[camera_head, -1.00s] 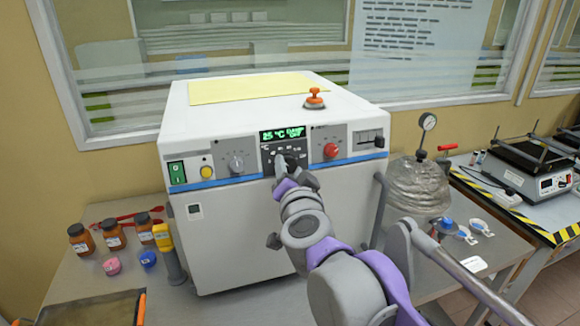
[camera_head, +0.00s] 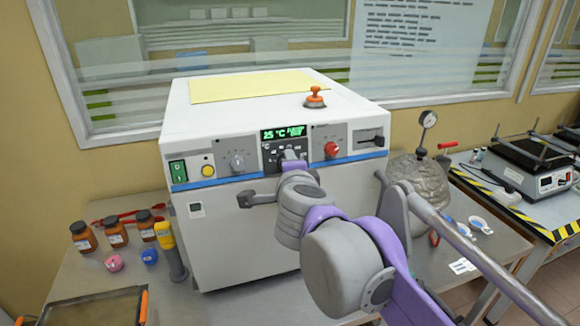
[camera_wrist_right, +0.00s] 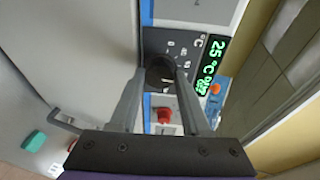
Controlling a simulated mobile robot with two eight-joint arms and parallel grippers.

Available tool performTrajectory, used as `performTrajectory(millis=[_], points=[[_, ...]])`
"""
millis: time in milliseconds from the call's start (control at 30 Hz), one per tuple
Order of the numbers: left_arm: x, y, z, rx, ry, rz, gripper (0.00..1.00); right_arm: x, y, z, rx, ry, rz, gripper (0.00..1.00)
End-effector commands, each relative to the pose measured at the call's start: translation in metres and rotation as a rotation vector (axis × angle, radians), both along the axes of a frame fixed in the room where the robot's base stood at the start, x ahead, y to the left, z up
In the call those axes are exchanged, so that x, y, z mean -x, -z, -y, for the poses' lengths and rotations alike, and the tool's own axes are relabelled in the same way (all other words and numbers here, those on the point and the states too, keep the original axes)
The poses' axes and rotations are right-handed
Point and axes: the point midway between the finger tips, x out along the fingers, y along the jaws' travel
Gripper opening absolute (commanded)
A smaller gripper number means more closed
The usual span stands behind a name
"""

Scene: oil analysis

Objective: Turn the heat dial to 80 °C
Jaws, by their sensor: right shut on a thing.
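The white oven-like machine (camera_head: 240,225) stands on the table. Its green display (camera_head: 283,133) reads 25 °C, and it also shows in the right wrist view (camera_wrist_right: 212,65). The dark round heat dial (camera_wrist_right: 159,76) sits on a black panel below the display, with temperature marks around it too small to read. My right gripper (camera_wrist_right: 160,72) is shut on the dial, one finger on each side. In the head view my right gripper (camera_head: 290,162) is at the panel and its wrist hides most of the dial. My left gripper is not in view.
A grey knob (camera_head: 237,162), red knob (camera_head: 331,149) and green switch (camera_head: 178,171) flank the dial panel. An orange-red knob (camera_head: 315,98) stands on top. Brown bottles (camera_head: 115,234) are at left; a foil-wrapped vessel (camera_head: 425,180) is at right.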

Motion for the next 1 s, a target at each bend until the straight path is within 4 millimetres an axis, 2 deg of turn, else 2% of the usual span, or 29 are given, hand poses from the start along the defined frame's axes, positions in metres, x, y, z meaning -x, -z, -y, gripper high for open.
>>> performTrajectory(millis=[400, 900, 933, 1000], points=[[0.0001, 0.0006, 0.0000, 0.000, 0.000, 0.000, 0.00, -0.0004, -0.0004, 0.0007, -0.147, 0.034, -0.048, 0.00], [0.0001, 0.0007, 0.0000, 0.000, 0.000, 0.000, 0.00, -0.0002, -0.0003, 0.0006, -0.160, 0.037, -0.052, 0.00], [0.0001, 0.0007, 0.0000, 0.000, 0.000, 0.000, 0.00, -0.0002, -0.0003, 0.0006, -0.160, 0.037, -0.052, 0.52], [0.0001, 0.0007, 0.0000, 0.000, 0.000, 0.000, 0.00, -0.0002, -0.0003, 0.0006, -0.160, 0.037, -0.052, 0.65]])
